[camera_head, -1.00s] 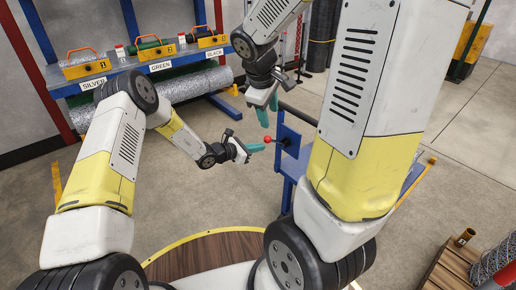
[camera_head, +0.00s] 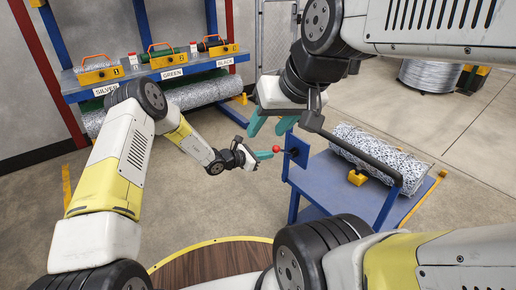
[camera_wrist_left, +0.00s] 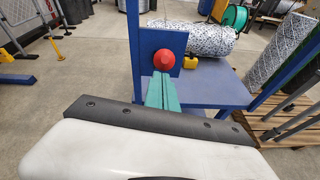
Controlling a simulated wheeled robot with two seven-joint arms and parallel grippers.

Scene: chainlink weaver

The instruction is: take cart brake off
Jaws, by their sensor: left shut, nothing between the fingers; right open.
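In the left wrist view the shut fingers (camera_wrist_left: 161,90) point at the red knob (camera_wrist_left: 165,60), which sits in front of the blue plate (camera_wrist_left: 150,42). I cannot tell whether they touch. My right gripper (camera_head: 269,123) is open and empty, above and left of the plate.
A wire mesh roll (camera_head: 366,155) and a yellow block (camera_head: 357,177) lie on the cart. A dark handle bar (camera_head: 375,165) runs along its near right side. A blue rack (camera_head: 70,85) with silver, green and black labels stands back left. Floor between is clear.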

